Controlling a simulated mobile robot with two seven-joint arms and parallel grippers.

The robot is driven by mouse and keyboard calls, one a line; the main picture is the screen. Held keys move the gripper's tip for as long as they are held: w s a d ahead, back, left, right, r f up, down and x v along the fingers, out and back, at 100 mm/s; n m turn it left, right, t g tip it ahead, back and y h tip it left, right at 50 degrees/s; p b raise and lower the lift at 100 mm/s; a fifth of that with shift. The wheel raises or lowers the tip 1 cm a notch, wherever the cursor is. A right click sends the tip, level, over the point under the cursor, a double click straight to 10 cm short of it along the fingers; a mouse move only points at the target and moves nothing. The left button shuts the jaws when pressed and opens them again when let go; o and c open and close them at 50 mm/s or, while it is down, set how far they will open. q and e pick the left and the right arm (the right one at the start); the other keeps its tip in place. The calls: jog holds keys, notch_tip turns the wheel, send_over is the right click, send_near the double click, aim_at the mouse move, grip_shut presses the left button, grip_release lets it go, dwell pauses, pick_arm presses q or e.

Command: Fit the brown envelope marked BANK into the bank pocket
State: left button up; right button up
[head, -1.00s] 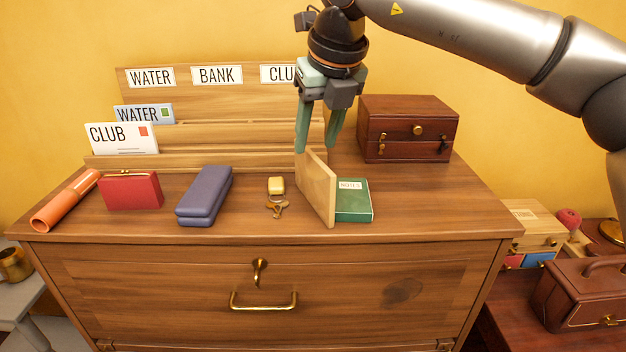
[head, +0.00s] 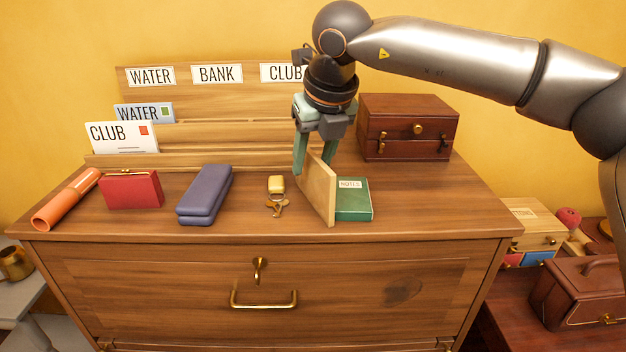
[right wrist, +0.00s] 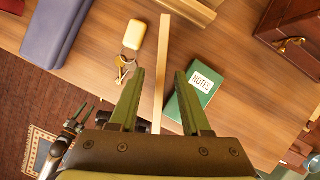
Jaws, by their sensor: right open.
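A plain brown envelope (head: 319,190) stands upright, turned nearly edge-on, on the dresser top; no BANK marking shows on it. My right gripper (head: 314,162) is above it with fingers open and pointing down. In the right wrist view the envelope's thin edge (right wrist: 161,65) runs between the two open fingers (right wrist: 160,73), with a gap on each side. The BANK label (head: 217,74) is on the rack's back board, between WATER and CLUB. The wooden rack (head: 230,137) is empty below BANK. My left gripper (right wrist: 84,112) is small at the lower left of the right wrist view.
A green notebook (head: 354,200) lies just right of the envelope, keys with a yellow fob (head: 277,190) to its left. A purple case (head: 204,195), red purse (head: 131,190) and orange tube (head: 66,201) lie farther left. A dark wooden box (head: 408,128) stands behind right.

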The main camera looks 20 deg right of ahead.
jog(key=shift+f, duration=0.15)
dwell(0.4)
grip_shut()
dwell(0.5)
